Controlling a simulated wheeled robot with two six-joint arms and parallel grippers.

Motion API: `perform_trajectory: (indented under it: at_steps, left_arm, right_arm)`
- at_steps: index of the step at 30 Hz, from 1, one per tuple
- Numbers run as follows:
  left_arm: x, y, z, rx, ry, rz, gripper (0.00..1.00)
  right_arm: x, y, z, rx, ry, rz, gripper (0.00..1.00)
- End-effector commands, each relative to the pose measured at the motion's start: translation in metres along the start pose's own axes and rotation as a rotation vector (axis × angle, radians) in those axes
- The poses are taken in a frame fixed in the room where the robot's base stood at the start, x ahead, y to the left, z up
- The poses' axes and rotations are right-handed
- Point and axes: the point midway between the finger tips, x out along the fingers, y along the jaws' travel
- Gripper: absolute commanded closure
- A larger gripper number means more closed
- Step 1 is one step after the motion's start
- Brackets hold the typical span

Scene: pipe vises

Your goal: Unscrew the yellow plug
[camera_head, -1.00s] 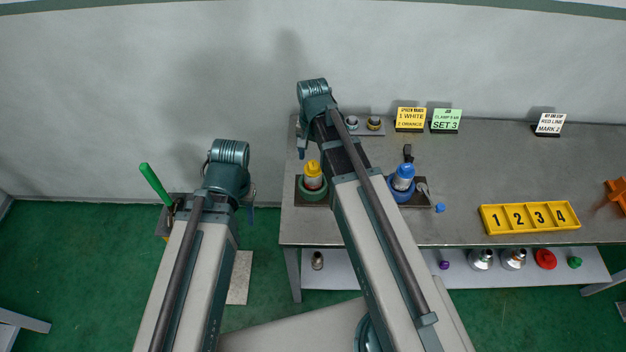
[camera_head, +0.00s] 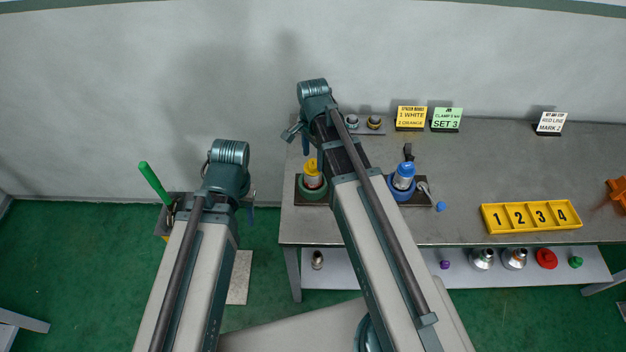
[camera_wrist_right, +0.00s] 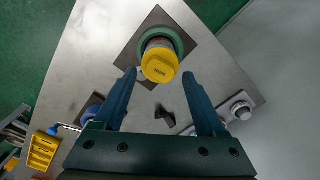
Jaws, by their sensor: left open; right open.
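The yellow plug (camera_head: 312,167) sits on top of an upright pipe held in the green round vise (camera_head: 311,193) at the table's left end. In the right wrist view the yellow plug (camera_wrist_right: 159,64) lies just beyond and between the fingertips of my right gripper (camera_wrist_right: 160,74), which is open and empty; the plug does not look gripped. In the head view my right gripper (camera_head: 293,133) shows only partly beside its wrist, up and left of the plug. My left gripper (camera_head: 250,212) is mostly hidden behind its wrist, left of the table.
A blue-capped pipe (camera_head: 403,176) stands in a blue vise right of my right arm. A yellow numbered tray (camera_head: 530,216) lies at the right. Signs (camera_head: 411,117) stand along the back. Several fittings lie on the lower shelf (camera_head: 400,283). The table's middle is clear.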

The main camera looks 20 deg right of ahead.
Motion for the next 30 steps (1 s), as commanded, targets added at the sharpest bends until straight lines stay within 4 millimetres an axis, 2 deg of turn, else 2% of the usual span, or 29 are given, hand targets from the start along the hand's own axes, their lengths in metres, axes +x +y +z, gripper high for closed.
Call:
perform_trajectory:
  at_steps: [1, 6, 17, 20, 30]
  left_arm:
    - [0.0075, 0.0007, -0.0004, 0.000, 0.000, 0.000, 0.50]
    - [0.0166, 0.0016, -0.0010, 0.000, 0.000, 0.000, 0.50]
    - [0.0150, 0.0014, -0.0009, 0.000, 0.000, 0.000, 0.50]
    - [0.0150, 0.0014, -0.0009, 0.000, 0.000, 0.000, 0.50]
    - [0.0150, 0.0014, -0.0009, 0.000, 0.000, 0.000, 0.50]
  right_arm:
    - [0.0075, 0.0000, 0.0000, 0.000, 0.000, 0.000, 0.27]
    - [0.0167, 0.0000, 0.0000, -0.001, 0.000, 0.000, 0.27]
    - [0.0151, 0.0000, 0.0001, -0.001, 0.000, 0.000, 0.27]
    - [0.0151, -0.0001, 0.0000, -0.001, 0.000, 0.000, 0.41]
    - [0.0151, 0.0000, 0.0001, -0.001, 0.000, 0.000, 1.00]
